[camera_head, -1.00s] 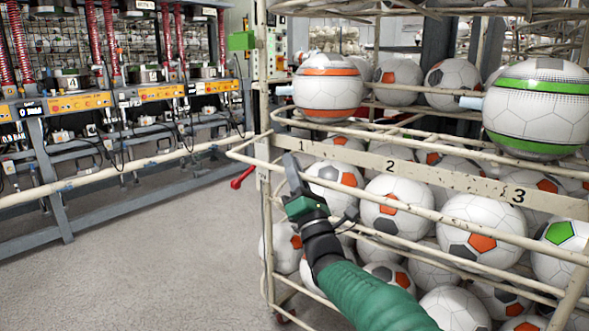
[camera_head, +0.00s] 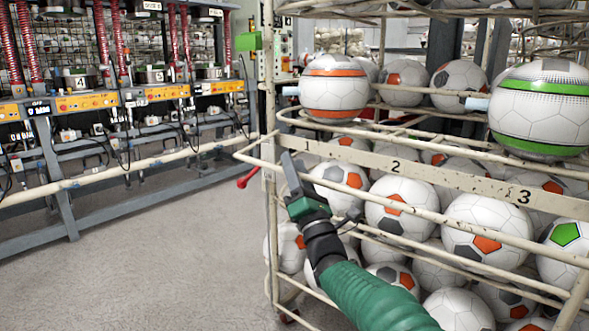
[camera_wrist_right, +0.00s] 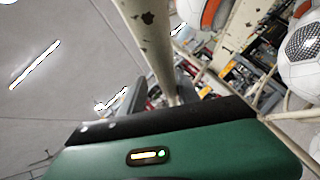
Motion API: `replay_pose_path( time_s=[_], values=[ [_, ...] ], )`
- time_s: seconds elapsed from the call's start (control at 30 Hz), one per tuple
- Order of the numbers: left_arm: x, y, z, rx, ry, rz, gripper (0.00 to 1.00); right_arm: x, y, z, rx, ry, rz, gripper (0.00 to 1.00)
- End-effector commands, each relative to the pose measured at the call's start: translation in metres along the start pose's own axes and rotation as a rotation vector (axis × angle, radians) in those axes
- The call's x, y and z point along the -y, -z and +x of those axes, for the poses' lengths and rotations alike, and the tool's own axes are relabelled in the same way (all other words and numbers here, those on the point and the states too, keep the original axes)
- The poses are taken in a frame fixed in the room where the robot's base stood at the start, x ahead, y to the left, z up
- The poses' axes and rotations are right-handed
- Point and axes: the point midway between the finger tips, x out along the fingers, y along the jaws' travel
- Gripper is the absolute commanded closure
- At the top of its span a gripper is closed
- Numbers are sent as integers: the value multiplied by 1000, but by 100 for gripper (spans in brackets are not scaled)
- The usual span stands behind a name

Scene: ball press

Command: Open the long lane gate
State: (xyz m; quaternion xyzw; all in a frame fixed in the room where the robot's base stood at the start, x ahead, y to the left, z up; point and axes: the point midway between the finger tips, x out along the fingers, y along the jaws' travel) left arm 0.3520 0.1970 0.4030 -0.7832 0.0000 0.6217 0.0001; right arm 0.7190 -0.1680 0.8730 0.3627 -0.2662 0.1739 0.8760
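No label marks the long lane gate. A long cream rail (camera_head: 120,176) crosses in front of the presses from the left edge to the ball rack. A cream rack rail (camera_head: 440,217) runs along the rack front, with a bent left end. A red-tipped lever (camera_head: 247,177) sticks out below that end. My right gripper (camera_head: 291,172) is at the rack's left front corner, fingers pointing up. In the right wrist view, a chipped cream bar (camera_wrist_right: 150,40) passes between its fingers (camera_wrist_right: 160,98), which look apart; contact is unclear. My left gripper is out of view.
The rack holds several soccer balls (camera_head: 400,207), with a numbered strip (camera_head: 455,180) across its front. A larger ball (camera_head: 334,86) with orange bands sits higher up. Presses (camera_head: 75,105) line the left side. Grey floor (camera_head: 160,260) is clear between presses and rack.

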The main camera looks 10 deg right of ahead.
Motion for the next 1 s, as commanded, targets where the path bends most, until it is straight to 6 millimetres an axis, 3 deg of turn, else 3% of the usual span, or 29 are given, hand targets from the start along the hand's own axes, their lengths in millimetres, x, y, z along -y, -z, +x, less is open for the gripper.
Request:
replay_pose_path(
  time_s=[0.17,0.27,0.7,0.83,1.0],
  values=[
    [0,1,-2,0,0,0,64,-1,-2,-4,3,-1,-1,64],
    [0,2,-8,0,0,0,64,-1,-2,-17,0,1,0,64],
    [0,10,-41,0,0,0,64,-1,0,-138,-4,3,1,64],
    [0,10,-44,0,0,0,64,1,2,-160,-4,3,1,64],
    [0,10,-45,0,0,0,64,1,2,-170,-2,1,1,64]
  ],
)
